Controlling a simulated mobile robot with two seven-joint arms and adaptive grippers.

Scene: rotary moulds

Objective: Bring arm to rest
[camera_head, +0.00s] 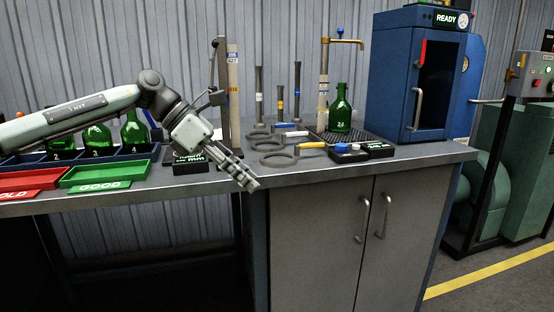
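My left gripper (247,180) hangs at the end of my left arm (80,113), which comes in from the left edge. It points down and to the right, just in front of the bench's front edge. Its fingers lie close together and nearly in line with the view, so I cannot tell whether they are open or shut. No object shows between the fingertips. My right arm and gripper are not in view.
The bench (350,168) carries green bottles, a green tray (105,176), a red tray (30,180), ring-ended tools (278,159), one bottle (340,112) on a grid and a blue cabinet (395,80). Open floor shows at lower right.

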